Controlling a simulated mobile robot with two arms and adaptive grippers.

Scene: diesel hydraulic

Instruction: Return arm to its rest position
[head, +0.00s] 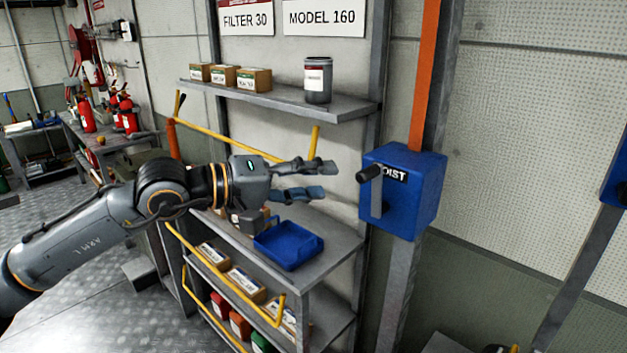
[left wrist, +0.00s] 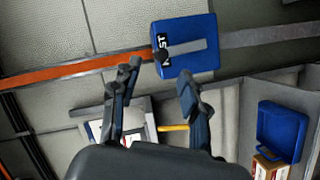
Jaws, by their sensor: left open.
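My left arm reaches in from the left in the head view, and its gripper (head: 306,181) is open with nothing between the fingers. It is in front of the shelf unit, left of the blue hoist box (head: 418,190), with a gap between them. The box has a lever with a dark knob (head: 369,173) on its front. In the left wrist view the open fingers (left wrist: 157,88) point toward the hoist box (left wrist: 198,62), whose lever lies across its face. My right gripper does not show in either view.
A grey shelf (head: 345,108) above the gripper holds a dark canister (head: 318,80) and small boxes. A blue tray (head: 288,246) sits on the shelf below. Yellow rails (head: 232,285) run along the shelf unit. A workbench with red extinguishers (head: 87,116) stands at the far left.

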